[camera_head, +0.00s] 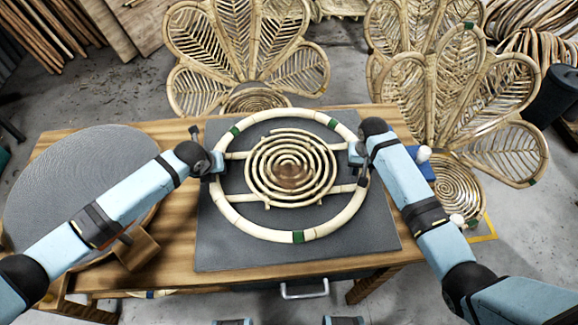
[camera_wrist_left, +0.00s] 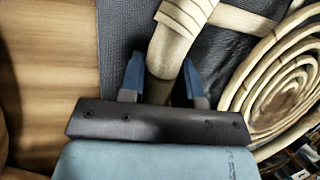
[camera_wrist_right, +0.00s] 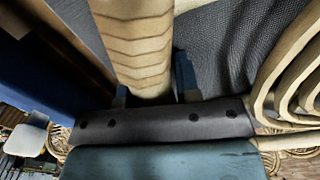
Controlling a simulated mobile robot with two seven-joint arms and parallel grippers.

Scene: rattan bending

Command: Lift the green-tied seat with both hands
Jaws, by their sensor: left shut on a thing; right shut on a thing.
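The green-tied seat is a round rattan ring (camera_head: 240,226) with green ties and a spiral centre (camera_head: 290,168), over the dark mat on the table. My left gripper (camera_head: 217,165) is at the ring's left side, and my right gripper (camera_head: 355,155) is at its right side. In the left wrist view the fingers (camera_wrist_left: 165,80) are on both sides of the ring's rod (camera_wrist_left: 172,45). In the right wrist view the fingers (camera_wrist_right: 150,85) straddle the wrapped rod (camera_wrist_right: 135,45). Both are shut on the ring. I cannot tell whether the ring touches the mat.
The dark mat (camera_head: 370,240) lies on the wooden table (camera_head: 180,250). A round grey disc (camera_head: 75,185) is at the left. Petal-backed rattan chairs (camera_head: 245,50) stand behind the table, and more (camera_head: 455,95) stand at the right. A blue box (camera_head: 425,170) sits near the table's right edge.

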